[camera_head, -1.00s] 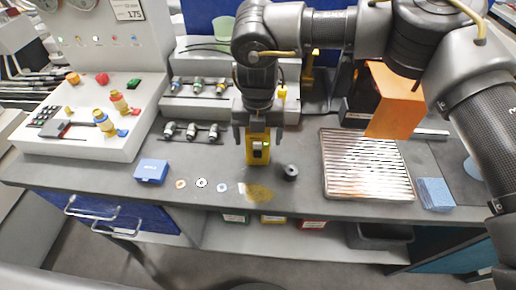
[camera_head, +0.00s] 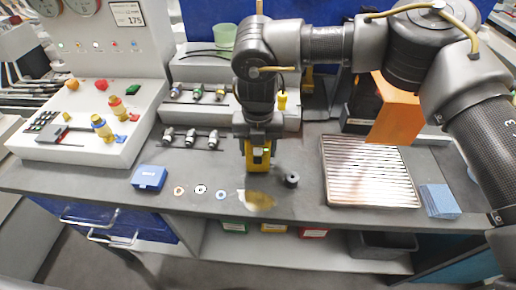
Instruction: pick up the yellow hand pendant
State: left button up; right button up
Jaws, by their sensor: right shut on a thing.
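The yellow hand pendant (camera_head: 258,157) is upright in the middle of the camera_head view, with a dark panel on its front. My right gripper (camera_head: 258,138) comes down on it from above and is shut on its upper part. The gripper hides the pendant's top. I cannot tell whether the pendant's lower end touches the grey bench (camera_head: 300,208) or is just above it. My left gripper is not in view.
A ribbed metal plate (camera_head: 368,172) and blue pads (camera_head: 439,201) lie to the right. A small black knob (camera_head: 291,179) is close beside the pendant. A blue box (camera_head: 149,177) and several washers lie left. An orange panel (camera_head: 395,110) stands behind the plate.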

jog(key=shift+r+p, duration=0.35)
jog(key=shift+r, duration=0.1)
pick_arm(q)
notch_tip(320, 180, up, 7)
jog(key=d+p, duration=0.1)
jog(key=p, duration=0.5)
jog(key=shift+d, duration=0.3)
pick_arm(e)
jog(key=s+d+r, duration=0.1)
jog(key=s+r, duration=1.1)
jog(key=s, duration=0.2)
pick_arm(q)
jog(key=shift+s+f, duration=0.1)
